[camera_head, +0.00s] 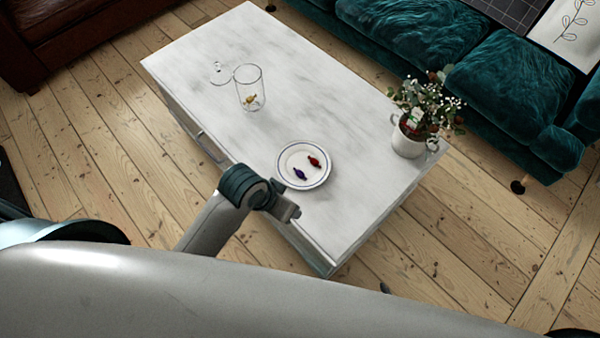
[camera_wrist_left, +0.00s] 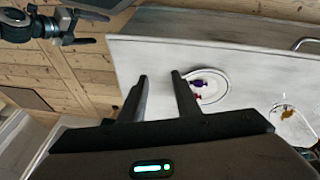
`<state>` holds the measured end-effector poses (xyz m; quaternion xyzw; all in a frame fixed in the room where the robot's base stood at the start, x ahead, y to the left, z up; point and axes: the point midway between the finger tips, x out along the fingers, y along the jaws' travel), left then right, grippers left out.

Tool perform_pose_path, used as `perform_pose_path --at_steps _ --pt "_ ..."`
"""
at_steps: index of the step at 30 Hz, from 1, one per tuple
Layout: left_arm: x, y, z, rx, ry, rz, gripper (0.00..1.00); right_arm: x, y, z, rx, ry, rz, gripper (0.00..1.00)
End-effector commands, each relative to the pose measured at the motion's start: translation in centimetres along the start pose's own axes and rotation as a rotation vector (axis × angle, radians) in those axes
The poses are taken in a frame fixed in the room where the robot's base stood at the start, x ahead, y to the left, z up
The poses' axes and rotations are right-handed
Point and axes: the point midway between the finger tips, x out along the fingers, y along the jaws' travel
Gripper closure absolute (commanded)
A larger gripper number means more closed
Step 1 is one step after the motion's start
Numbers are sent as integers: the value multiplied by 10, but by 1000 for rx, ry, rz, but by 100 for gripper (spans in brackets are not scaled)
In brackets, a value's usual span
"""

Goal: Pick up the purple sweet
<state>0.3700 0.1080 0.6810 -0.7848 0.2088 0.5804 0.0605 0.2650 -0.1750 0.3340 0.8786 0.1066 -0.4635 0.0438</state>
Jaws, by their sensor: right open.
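The purple sweet (camera_head: 300,174) lies on a white plate with a blue rim (camera_head: 287,154), beside a red sweet (camera_head: 314,161), on a marble-topped table. In the left wrist view the purple sweet (camera_wrist_left: 199,83) shows on the plate (camera_wrist_left: 226,90), just right of my left gripper's fingers. My left gripper (camera_wrist_left: 160,75) has its fingers apart, with nothing between them.
A glass jar (camera_head: 249,80) with a golden sweet (camera_head: 250,99) inside stands behind left of the plate, its lid (camera_head: 219,75) beside it. A potted plant (camera_head: 409,140) stands at the table's right end. A teal sofa (camera_head: 510,75) is behind. The marble table (camera_head: 330,85) is otherwise clear.

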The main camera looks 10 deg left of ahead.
Motion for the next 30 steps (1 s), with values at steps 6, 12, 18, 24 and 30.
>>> perform_pose_path --at_steps 6,12,18,24,30 --pt "19 10 -48 89 -47 43 70 0 0 0 0 0 0 7" --pt "30 8 -83 153 -109 47 70 0 0 0 0 0 0 7" --pt "35 -10 -114 192 -186 16 70 0 0 0 0 1 0 7" --pt "32 -41 -144 202 -261 -43 70 0 0 0 0 0 0 7" --pt "24 -70 -164 188 -315 -98 70 0 0 0 0 0 0 7"
